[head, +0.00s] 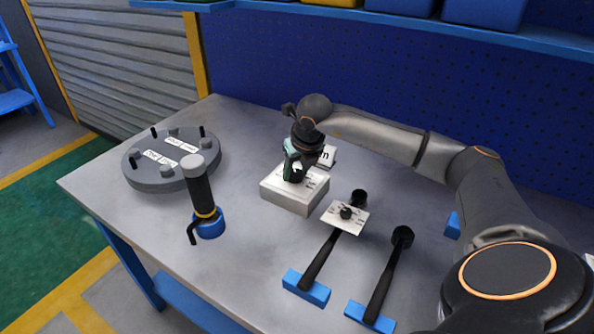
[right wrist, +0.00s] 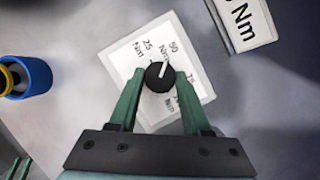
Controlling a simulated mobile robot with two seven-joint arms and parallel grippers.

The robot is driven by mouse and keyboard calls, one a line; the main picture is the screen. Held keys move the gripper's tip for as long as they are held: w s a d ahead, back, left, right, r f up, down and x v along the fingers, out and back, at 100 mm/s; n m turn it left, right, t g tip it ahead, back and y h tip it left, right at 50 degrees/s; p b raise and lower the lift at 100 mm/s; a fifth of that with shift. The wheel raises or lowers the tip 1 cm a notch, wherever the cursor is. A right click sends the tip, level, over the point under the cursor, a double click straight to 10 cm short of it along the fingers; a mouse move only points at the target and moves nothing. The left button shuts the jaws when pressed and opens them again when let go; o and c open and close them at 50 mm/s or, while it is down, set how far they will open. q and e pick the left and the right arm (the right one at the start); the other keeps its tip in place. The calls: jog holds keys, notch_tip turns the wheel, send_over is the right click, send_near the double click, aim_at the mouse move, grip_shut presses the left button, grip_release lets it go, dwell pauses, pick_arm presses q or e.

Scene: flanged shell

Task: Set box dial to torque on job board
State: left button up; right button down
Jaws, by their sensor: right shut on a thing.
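The white box (head: 290,196) stands on the bench in the middle of the head view. Its top carries a black round dial (right wrist: 160,76) with a white pointer line and printed Nm marks, with 25 and 50 readable. The line's upper end leans toward the 50 Nm mark. My right gripper (right wrist: 158,88) has green fingers shut on the dial from both sides; it also shows over the box in the head view (head: 295,172). The job board (right wrist: 243,20) is a white sign behind the box, partly cut off, reading "0 Nm"; it also shows in the head view (head: 327,156). My left gripper is not in view.
A grey round flanged shell (head: 165,182) with bolts and labels lies at left. A black tool (head: 203,195) stands in a blue holder before it. Two black long-handled tools (head: 325,258) (head: 385,280) rest on blue supports.

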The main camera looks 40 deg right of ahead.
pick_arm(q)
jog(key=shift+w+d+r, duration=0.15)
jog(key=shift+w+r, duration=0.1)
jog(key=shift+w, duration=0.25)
pick_arm(e)
jog(key=shift+m+h, duration=0.4)
jog(key=shift+m, duration=0.7)
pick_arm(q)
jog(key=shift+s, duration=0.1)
pick_arm(e)
jog(key=shift+r, duration=0.1)
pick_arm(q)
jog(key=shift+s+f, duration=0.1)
pick_arm(e)
jog(key=shift+c, duration=1.8)
grip_release()
jog(key=shift+a, duration=0.1)
jog(key=v, duration=1.2)
jog(key=shift+r, duration=0.25)
jog(key=shift+w, duration=0.1)
